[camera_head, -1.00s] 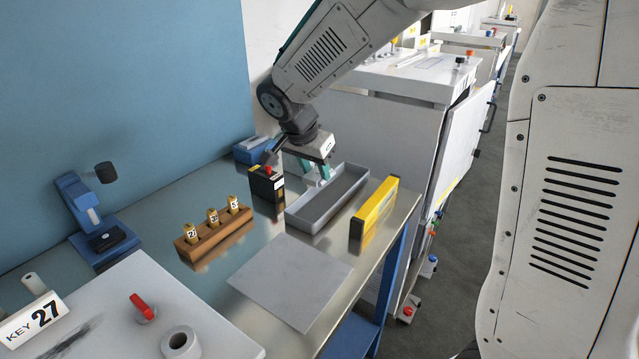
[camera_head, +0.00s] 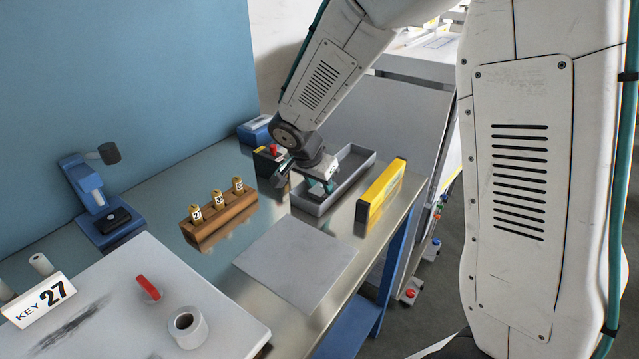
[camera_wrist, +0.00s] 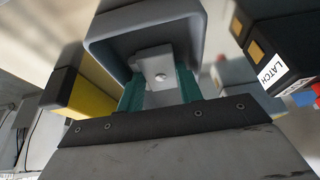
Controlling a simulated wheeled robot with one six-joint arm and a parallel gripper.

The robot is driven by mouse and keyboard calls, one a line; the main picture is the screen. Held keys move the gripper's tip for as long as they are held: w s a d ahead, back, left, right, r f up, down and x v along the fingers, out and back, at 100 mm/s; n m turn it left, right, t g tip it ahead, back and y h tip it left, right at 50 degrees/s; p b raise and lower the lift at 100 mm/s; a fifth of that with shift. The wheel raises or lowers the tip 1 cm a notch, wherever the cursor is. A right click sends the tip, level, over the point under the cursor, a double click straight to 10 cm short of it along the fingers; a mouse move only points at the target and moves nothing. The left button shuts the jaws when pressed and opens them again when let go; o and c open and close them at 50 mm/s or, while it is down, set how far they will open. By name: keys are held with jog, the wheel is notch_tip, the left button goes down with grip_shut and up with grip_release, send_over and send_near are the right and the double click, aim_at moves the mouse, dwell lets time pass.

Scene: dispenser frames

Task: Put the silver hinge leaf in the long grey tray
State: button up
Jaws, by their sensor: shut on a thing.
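The long grey tray (camera_head: 306,206) lies on the metal bench. My gripper (camera_head: 321,188) is over the near part of the tray, pointing down, with its fingertips low at about the rim. In the wrist view, the teal fingers of my gripper (camera_wrist: 160,92) are shut on the silver hinge leaf (camera_wrist: 153,63), a flat plate with a round hole or screw head. The tray's walls (camera_wrist: 98,42) show around and beyond the leaf there. I cannot tell whether the leaf touches the tray floor. In the head view the leaf is mostly hidden by the gripper.
A yellow box (camera_head: 381,192) stands close along the tray's right side. A black box with a red top (camera_head: 268,163) stands to its left, labelled LATCH in the wrist view (camera_wrist: 285,70). A wooden block with brass cylinders (camera_head: 222,220) and a flat grey plate (camera_head: 295,262) lie nearer.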

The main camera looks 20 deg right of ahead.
jog(key=o, duration=0.8)
jog(key=shift+f, duration=0.1)
jog(key=shift+o, duration=0.2)
jog(key=v, duration=1.2)
jog(key=s+d+r+n+y, duration=0.1)
jog(key=s+d+r+n, duration=0.15)
jog(key=s, duration=0.45)
jog(key=s+d+r+n, duration=0.2)
jog(key=s+d+r, duration=0.1)
jog(key=s, duration=0.3)
jog(key=s+d+n+g+y, duration=0.1)
jog(key=s+n, duration=0.5)
jog(key=s, duration=0.9)
jog(key=shift+s+f+n+y, duration=0.3)
jog(key=shift+n+y, duration=0.05)
jog(key=shift+y, duration=0.45)
jog(key=shift+d, duration=0.15)
